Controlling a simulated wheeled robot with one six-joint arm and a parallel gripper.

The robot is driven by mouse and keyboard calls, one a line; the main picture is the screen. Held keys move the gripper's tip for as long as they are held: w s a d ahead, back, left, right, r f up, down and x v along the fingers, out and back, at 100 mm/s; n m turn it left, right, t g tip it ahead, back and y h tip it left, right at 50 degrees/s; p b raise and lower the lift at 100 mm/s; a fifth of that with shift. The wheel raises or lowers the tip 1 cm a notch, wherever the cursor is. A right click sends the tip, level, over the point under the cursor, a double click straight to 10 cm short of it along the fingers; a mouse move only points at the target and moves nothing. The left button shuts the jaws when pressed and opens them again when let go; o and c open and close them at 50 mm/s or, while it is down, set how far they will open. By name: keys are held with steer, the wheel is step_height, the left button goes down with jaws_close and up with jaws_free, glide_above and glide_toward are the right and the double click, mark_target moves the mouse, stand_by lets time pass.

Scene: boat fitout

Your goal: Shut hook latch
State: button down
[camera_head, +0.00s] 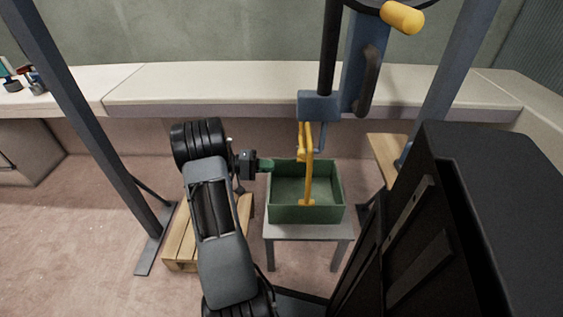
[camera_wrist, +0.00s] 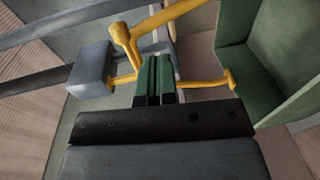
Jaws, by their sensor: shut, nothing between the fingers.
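In the wrist view the yellow latch parts (camera_wrist: 124,36) lie just beyond my fingers, beside the blue-grey block (camera_wrist: 90,70). My gripper (camera_head: 268,165) has green fingertips and is to the left of the latch. In the wrist view my gripper (camera_wrist: 154,62) is shut and empty, and its fingers hide part of the yellow arm. I cannot tell whether they touch it.
A green open bin (camera_head: 335,214) stands on a small grey table (camera_head: 310,232) below the latch. A wooden pallet (camera_head: 181,245) lies at the left. Grey frame posts (camera_head: 85,115) stand at both sides. A long pale bench (camera_head: 220,85) runs along the back.

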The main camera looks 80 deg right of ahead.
steer(key=shift+w+a+f, duration=0.25)
steer(key=shift+w+f, duration=0.1)
steer(key=shift+w, duration=0.5)
steer(key=shift+w+a+f, duration=0.2)
steer(key=shift+w+f, duration=0.15)
steer(key=shift+w, duration=0.45)
steer(key=shift+w+a+f, duration=0.25)
steer(key=shift+w+f, duration=0.1)
steer(key=shift+w, duration=0.5)
